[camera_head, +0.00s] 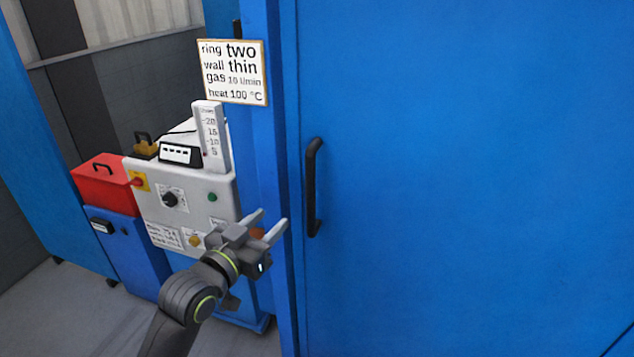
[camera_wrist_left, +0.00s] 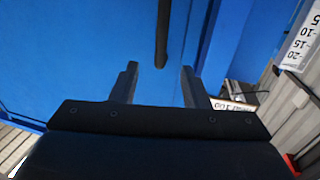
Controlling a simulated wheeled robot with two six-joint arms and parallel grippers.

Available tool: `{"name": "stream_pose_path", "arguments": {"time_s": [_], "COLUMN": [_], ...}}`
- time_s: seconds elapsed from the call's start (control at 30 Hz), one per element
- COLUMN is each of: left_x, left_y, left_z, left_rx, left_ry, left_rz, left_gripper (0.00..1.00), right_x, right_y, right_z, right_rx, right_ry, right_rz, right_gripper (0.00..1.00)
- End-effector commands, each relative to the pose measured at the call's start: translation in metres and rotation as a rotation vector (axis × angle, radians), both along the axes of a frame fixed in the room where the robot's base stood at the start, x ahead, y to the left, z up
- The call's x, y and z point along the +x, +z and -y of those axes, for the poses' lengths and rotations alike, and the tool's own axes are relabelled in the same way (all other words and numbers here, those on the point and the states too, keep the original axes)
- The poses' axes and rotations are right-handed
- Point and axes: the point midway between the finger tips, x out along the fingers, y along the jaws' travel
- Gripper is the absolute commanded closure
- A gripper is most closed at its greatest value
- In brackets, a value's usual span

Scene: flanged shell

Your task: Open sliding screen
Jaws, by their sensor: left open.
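The sliding screen (camera_head: 450,180) is a large flat blue panel filling the right half of the head view. It has a black vertical bar handle (camera_head: 313,188) near its left edge. My left gripper (camera_head: 268,222) is open and empty, below and left of the handle in the head view. In the left wrist view, the handle (camera_wrist_left: 162,35) stands ahead of the fingers, and its lower end shows between the two open fingertips (camera_wrist_left: 160,78). I cannot tell whether they touch it. My right gripper is not in view.
A white control panel (camera_head: 180,205) with knobs and buttons stands left of the screen, behind my left arm. A red box (camera_head: 103,180) is on a blue cabinet (camera_head: 135,250). A sign (camera_head: 232,72) hangs above the panel, with a white flowmeter scale (camera_head: 211,135) below it.

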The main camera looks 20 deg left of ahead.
Motion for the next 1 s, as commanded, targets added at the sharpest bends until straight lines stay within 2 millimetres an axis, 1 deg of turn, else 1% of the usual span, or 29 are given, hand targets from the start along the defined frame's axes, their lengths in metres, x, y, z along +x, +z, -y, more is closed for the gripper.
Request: {"name": "stream_pose_path", "arguments": {"time_s": [0.17,0.4,0.7,0.9,1.0], "left_x": [0.021,0.063,0.113,0.141,0.152], "left_y": [0.001,0.002,0.001,0.001,0.000], "left_z": [0.005,0.015,0.027,0.033,0.036], "left_rx": [-0.004,-0.003,-0.001,-0.001,-0.002], "left_ry": [0.000,0.000,0.000,0.001,0.001], "left_rz": [-0.001,-0.002,-0.002,-0.002,-0.003], "left_gripper": [0.58,0.58,0.58,0.58,0.58], "right_x": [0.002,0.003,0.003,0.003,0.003], "right_y": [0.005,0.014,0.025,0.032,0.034], "right_z": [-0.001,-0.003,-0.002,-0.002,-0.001], "right_rx": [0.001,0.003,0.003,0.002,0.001], "right_ry": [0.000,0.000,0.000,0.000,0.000], "right_rz": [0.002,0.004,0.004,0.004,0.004], "right_gripper": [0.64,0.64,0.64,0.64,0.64]}}
